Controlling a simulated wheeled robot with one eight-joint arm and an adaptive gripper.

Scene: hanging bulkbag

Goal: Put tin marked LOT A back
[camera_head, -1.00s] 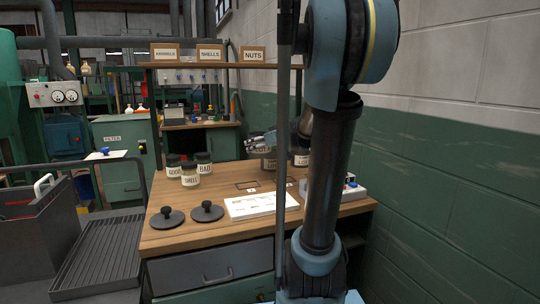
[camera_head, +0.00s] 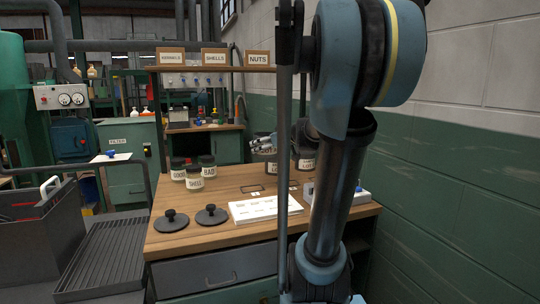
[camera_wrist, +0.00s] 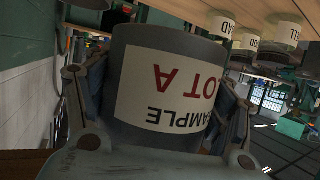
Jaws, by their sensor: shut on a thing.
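The tin marked LOT A (camera_wrist: 165,90) is dark grey with a white label reading SAMPLE LOT A. It appears upside down in the wrist view, with a finger on each side. My gripper (camera_head: 265,141) is shut on it. In the head view the tin (camera_head: 267,155) is at the back of the wooden bench, seemingly a little above the top; its label is too small to read fully. A second dark tin with a white LOT label (camera_head: 307,163) stands just right of it, partly hidden by my arm.
Jars marked GOOD (camera_head: 178,173), SHELL (camera_head: 195,183) and BAD (camera_head: 209,172) stand on the bench left of the gripper. A small dark outline (camera_head: 252,189) marks clear bench top. A wall borders the right.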

